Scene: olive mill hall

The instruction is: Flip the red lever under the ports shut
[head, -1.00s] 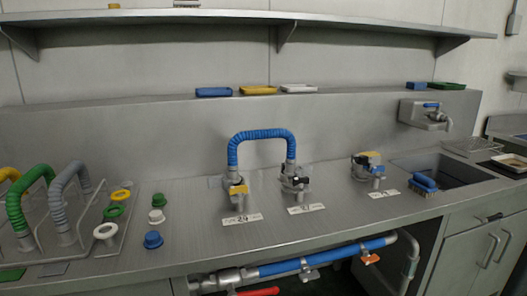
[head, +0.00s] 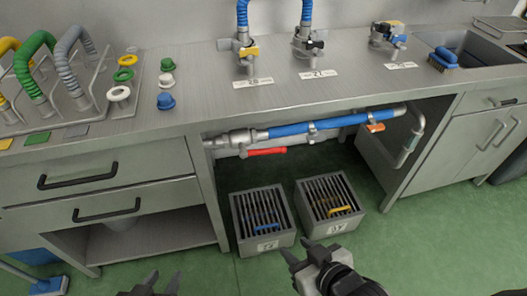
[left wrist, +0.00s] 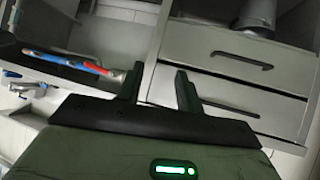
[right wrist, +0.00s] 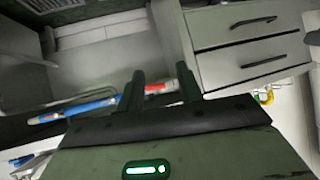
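The red lever (head: 265,151) shows in the head view under the counter, just below the blue pipe (head: 320,125). It lies nearly level, running right from the metal fitting at the pipe's left end, roughly along the pipe. The ports (head: 245,52) stand above on the counter with label plates. My left gripper (head: 160,281) is at the bottom edge, left of and nearer than the lever. My right gripper (head: 301,252) is below and right of it. Both are open and empty in their wrist views, apart from the lever. A reddish part (left wrist: 90,67) shows in the left wrist view; I cannot tell whether it is the lever.
Two grated crates (head: 264,243) (head: 356,218) stand on the green floor beneath the pipe. Drawers (head: 105,185) close off the left side, a cabinet (head: 490,140) the right. An orange clip (head: 375,127) sits on the pipe. The counter edge overhangs the lever.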

